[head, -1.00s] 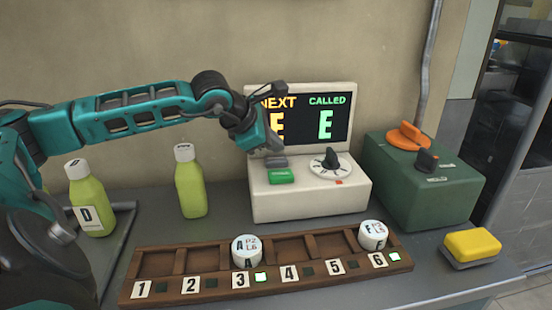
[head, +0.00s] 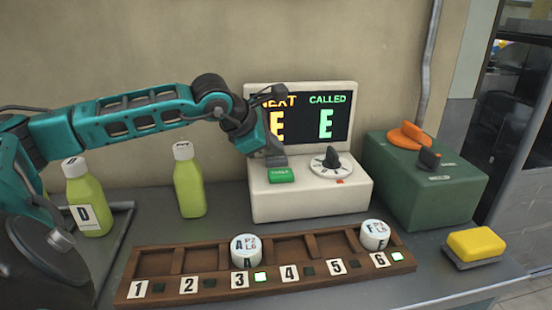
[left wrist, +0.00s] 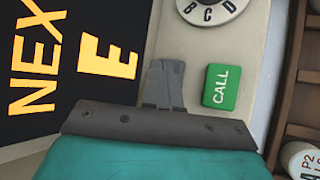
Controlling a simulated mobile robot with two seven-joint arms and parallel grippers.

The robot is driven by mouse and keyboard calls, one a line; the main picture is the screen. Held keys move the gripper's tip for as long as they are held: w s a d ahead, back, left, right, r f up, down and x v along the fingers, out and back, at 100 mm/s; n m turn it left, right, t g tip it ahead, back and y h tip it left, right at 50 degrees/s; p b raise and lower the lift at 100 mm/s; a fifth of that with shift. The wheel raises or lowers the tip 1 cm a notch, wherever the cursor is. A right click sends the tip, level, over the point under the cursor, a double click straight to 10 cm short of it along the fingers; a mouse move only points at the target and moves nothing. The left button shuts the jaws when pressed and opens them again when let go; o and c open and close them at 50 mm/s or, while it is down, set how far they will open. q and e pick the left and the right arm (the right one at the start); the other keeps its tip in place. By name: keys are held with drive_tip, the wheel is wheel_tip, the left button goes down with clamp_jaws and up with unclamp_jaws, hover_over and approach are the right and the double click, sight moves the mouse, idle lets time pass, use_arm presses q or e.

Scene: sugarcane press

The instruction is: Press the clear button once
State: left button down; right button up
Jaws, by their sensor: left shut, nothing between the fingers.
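No button marked clear is readable; the spot under my fingers is hidden. I cannot tell whether the fingertips touch the console. My right gripper is not in view.
A dial (head: 332,165) sits right of the green button. A green box (head: 420,185) with an orange knob stands to the right. A wooden rack (head: 205,285) with numbered slots holds two white cups in front. Two yellow-green bottles stand left, a yellow block (head: 475,243) right.

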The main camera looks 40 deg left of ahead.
sight(273, 159)
use_arm(q)
drive_tip(key=shift+f+b, duration=0.4)
drive_tip(key=shift+b, duration=0.05)
idle(0.3)
drive_tip(key=shift+r, duration=0.1)
drive_tip(key=shift+r+p, duration=0.6)
drive_tip(key=shift+r, duration=0.25)
drive_tip(key=shift+r, duration=0.15)
drive_tip(key=shift+r+p, duration=1.8)
drive_tip(key=shift+r, duration=0.55)
